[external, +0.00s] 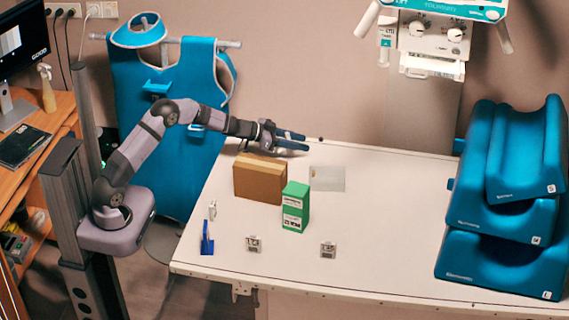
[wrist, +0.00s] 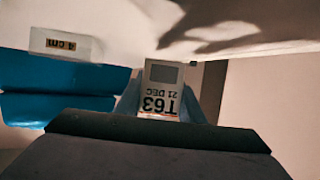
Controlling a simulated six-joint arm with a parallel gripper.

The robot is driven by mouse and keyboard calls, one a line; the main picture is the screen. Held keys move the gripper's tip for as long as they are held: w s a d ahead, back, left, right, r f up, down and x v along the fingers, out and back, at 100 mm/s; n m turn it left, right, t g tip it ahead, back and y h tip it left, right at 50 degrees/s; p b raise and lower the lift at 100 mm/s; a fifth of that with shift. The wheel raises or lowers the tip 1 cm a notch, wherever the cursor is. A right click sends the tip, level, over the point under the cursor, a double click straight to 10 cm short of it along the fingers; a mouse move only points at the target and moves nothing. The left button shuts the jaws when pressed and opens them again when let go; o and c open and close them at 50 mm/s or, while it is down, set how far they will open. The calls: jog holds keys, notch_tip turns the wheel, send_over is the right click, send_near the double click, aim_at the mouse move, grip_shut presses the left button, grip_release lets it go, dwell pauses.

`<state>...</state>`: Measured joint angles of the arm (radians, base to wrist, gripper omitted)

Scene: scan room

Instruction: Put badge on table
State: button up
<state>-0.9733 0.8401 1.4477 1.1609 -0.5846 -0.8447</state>
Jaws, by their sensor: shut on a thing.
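In the wrist view my gripper (wrist: 165,103) is shut on a small white badge (wrist: 168,90) with a grey window and black "T63 21 DEC" print, seen upside down. In the external view my gripper (external: 305,142) is stretched out over the back left part of the white table (external: 390,225), just behind a brown box. The badge cannot be made out there. The table surface also shows along the top of the wrist view (wrist: 120,20), with a dark shadow on it. How far the badge is from the table is hard to tell.
A brown box (external: 260,180), a green carton (external: 295,207) and a pale, see-through block (external: 327,179) stand near my gripper. Small items (external: 253,243) (external: 328,249) and a blue piece (external: 207,240) are near the front edge. Blue cushions (external: 510,200) fill the right; the middle is clear.

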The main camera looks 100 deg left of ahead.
jog(key=shift+f, duration=1.3)
jog(key=shift+f, duration=0.2)
jog(key=o, duration=1.1)
jog(key=shift+r, duration=0.1)
jog(key=shift+r, duration=0.15)
jog(key=shift+s+d, duration=0.1)
jog(key=shift+s, duration=0.15)
jog(key=b+v, duration=0.1)
jog(key=v, duration=1)
jog(key=shift+s+r, duration=0.2)
